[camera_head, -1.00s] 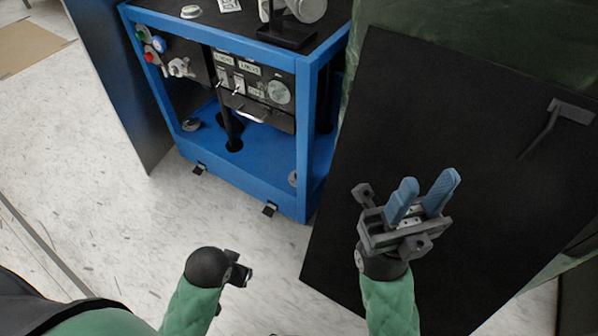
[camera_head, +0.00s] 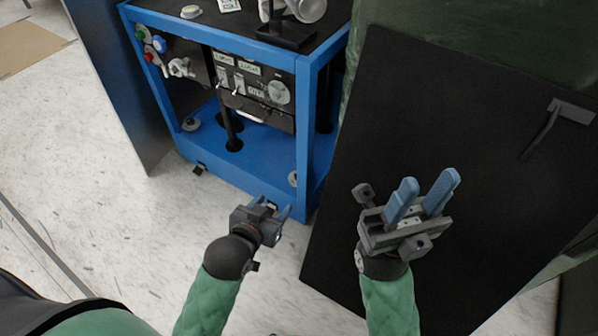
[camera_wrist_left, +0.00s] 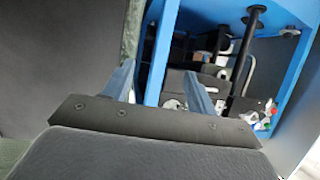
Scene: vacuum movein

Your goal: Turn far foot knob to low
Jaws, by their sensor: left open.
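The blue-framed machine (camera_head: 306,140) stands ahead in the head view. On its lower blue deck are two small round grey foot knobs, one at the left (camera_head: 190,125) and one at the front right corner (camera_head: 293,179). Their settings are too small to read. My left gripper (camera_head: 269,205) is open and empty, low in front of the machine's right front corner and below the right knob. In the left wrist view its fingers (camera_wrist_left: 160,85) are apart, with the machine's blue frame beyond. My right gripper (camera_head: 428,181) is open and empty in front of the black panel.
A large black panel (camera_head: 480,120) with a handle fills the right side. A dark blue door panel (camera_head: 115,85) stands at the left of the machine. The control panel (camera_head: 255,90) holds switches and a dial. Pale floor (camera_head: 90,190) is clear at the left.

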